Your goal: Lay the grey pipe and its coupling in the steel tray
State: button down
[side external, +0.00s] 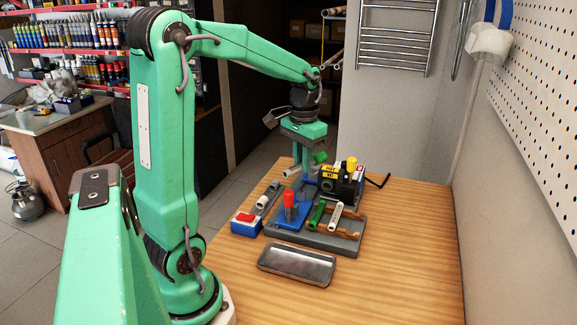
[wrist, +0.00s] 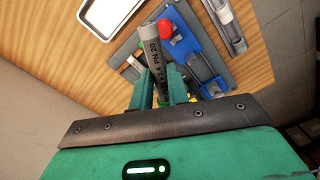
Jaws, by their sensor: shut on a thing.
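My gripper (wrist: 158,92) is shut on the grey pipe (wrist: 155,60), which has dark lettering along it and points away from the wrist camera. In the side view my gripper (side external: 307,168) is above the work board, and a pale pipe end (side external: 290,172) sticks out to its left. A green round piece (side external: 320,157) shows at its right; I cannot tell whether it is the coupling. The pipe's near end is hidden by my gripper in the wrist view. The steel tray (side external: 297,265) lies empty at the table's front; its rim shows in the wrist view (wrist: 84,18).
A grey board (side external: 318,240) behind the tray carries a green pipe (side external: 317,215) and a white pipe (side external: 336,216). A blue fixture with a red-topped part (side external: 289,198) stands beside them. A red-and-blue box (side external: 246,223) is left. A black machine (side external: 345,180) is behind. The right table is clear.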

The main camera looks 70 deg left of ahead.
jog(key=s+d+m, duration=0.7)
jog(key=d+m, duration=0.3)
jog(key=m, duration=0.2)
notch_tip(320, 180, down, 11)
jog(key=shift+d, duration=0.2)
jog(key=shift+s+f, duration=0.1)
jog(key=shift+f, duration=0.15)
jog(key=shift+f, duration=3.65)
jog(key=shift+f, duration=0.1)
jog(key=c, duration=1.3)
grip_release()
